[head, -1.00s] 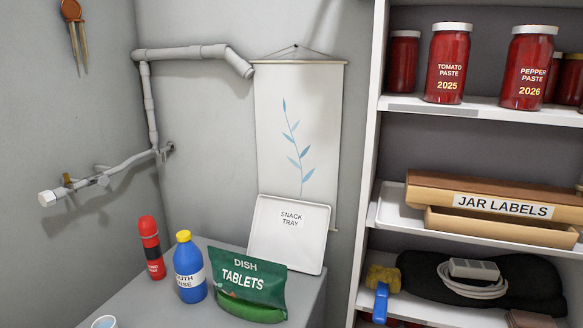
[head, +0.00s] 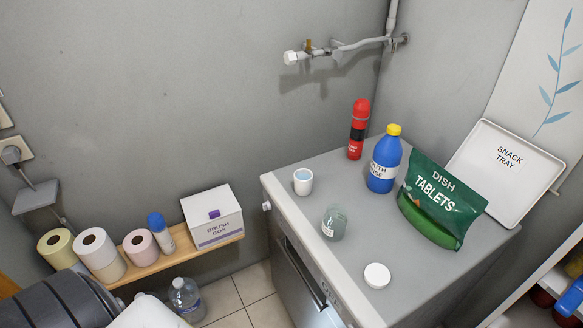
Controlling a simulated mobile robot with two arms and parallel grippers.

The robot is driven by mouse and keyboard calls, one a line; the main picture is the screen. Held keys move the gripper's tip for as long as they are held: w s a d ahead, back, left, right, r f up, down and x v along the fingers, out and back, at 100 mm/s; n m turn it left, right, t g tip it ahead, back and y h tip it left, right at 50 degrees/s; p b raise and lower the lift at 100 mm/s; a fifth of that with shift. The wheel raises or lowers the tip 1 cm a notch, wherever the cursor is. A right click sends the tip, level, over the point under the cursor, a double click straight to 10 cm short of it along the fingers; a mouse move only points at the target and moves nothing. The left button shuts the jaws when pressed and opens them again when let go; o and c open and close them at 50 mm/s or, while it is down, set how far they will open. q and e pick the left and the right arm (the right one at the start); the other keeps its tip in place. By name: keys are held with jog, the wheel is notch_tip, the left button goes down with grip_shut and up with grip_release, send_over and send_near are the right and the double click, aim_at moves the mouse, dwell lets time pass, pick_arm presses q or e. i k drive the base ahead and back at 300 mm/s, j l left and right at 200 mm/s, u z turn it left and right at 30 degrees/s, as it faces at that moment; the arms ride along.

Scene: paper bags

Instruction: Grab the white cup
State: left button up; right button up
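The white cup (head: 303,182) stands upright near the back left of the grey appliance top (head: 335,263). Neither of my grippers shows in the head view.
On the same top are a round white lid (head: 377,275), a blue bottle (head: 384,160), a red and black bottle (head: 358,130), a green tablets bag (head: 440,205) and a snack tray (head: 504,172). A wooden shelf (head: 165,262) holds rolls and a brush box (head: 212,217).

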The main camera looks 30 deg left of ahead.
aim_at(304, 177)
jog(key=u, duration=0.95)
